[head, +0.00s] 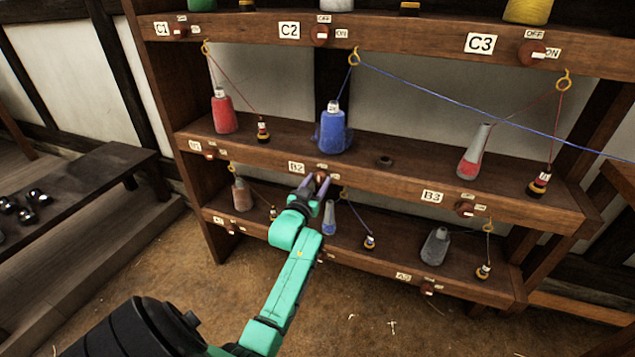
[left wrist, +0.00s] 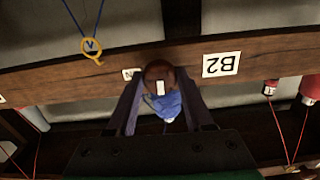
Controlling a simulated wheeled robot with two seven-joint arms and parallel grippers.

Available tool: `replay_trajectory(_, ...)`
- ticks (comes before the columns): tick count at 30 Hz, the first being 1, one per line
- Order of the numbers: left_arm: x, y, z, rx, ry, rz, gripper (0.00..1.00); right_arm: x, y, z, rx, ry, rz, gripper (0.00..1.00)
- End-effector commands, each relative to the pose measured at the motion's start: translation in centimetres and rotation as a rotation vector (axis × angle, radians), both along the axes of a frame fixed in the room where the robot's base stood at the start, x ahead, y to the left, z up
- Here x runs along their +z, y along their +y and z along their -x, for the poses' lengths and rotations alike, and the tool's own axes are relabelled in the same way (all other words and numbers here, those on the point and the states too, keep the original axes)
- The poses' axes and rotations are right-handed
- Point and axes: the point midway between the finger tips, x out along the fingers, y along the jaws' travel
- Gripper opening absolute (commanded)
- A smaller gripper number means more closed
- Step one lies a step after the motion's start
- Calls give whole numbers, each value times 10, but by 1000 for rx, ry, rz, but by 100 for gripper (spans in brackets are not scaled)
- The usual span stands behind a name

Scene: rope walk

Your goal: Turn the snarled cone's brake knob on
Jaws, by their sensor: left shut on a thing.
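The snarled cone (head: 332,132) is blue, with loose loops bunched around its base. It stands on the middle shelf above the B2 label (head: 296,167), and its blue yarn rises to a yellow ring (head: 354,57). In the left wrist view, which is upside down, the blue cone (left wrist: 163,104) shows beyond the knob. The brown brake knob (left wrist: 157,74) sits on the shelf edge, its white mark upright in that view. My left gripper (head: 318,180) is shut on the knob, one finger on each side. The ON label (left wrist: 131,74) is partly hidden. My right gripper is not in view.
A red cone (head: 223,113) and a half-empty red cone (head: 474,155) stand on the same shelf. A blue line (head: 480,108) stretches right from the ring. Smaller cones stand on the shelf below. A dark bench (head: 85,185) is at left.

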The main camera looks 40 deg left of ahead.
Motion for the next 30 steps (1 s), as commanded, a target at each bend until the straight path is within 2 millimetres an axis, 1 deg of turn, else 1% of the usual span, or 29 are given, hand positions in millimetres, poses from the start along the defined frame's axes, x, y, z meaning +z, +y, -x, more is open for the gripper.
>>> replay_trajectory(8,-1,0,0,-1,56,-148,0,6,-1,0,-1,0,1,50)
replay_trajectory(15,-2,0,0,0,128,-351,0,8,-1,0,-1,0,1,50)
replay_trajectory(30,-4,0,0,-1,284,-802,0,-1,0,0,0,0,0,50)
